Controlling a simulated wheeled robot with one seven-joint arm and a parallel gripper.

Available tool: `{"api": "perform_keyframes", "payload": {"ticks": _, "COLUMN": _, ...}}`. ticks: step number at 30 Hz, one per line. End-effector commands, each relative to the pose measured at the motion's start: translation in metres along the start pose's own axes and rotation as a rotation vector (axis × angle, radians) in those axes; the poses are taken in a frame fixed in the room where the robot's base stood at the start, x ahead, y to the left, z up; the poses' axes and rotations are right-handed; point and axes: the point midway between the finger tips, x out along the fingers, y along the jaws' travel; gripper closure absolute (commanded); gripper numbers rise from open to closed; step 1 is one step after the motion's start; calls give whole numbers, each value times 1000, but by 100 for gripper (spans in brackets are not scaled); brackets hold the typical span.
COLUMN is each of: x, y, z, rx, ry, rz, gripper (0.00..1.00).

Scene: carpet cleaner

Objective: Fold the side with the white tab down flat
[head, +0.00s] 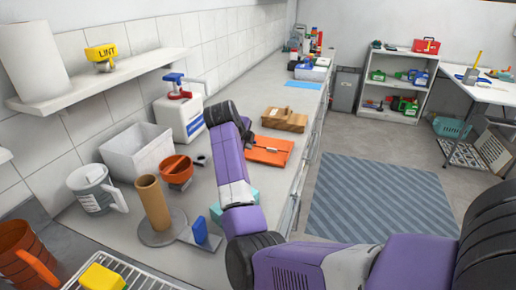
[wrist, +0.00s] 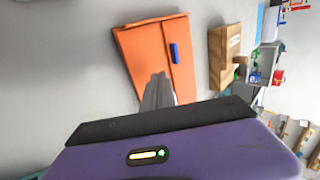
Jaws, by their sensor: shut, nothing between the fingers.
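An orange flat folded piece (head: 270,151) lies on the counter beside my arm in the head view. In the wrist view the orange piece (wrist: 143,52) shows a crease near its right side and a blue tab (wrist: 174,53) on the strip there. I cannot make out a white tab for certain in either view. My gripper (wrist: 158,90) is shut and empty, its grey fingers over the near edge of the orange piece; I cannot tell whether they touch it. In the head view my gripper (head: 246,134) is small and partly hidden by my arm.
A brown block (head: 284,119) sits just beyond the orange piece; it also shows in the wrist view (wrist: 224,58). A white jug (head: 180,118), a white bin (head: 138,151) and an orange cup (head: 176,171) stand left of my arm. The counter beyond the block is partly clear.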

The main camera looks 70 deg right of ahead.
Motion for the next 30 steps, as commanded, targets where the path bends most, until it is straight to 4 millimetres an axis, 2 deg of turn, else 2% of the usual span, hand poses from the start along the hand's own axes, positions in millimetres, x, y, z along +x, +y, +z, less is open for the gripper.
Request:
{"api": "perform_keyframes", "payload": {"ticks": 21, "x": -52, "y": -14, "z": 0, "rx": 0, "ry": 0, "rz": 1, "gripper": 100}}
{"api": "perform_keyframes", "payload": {"ticks": 30, "x": -58, "y": -14, "z": 0, "rx": 0, "ry": 0, "rz": 1, "gripper": 100}}
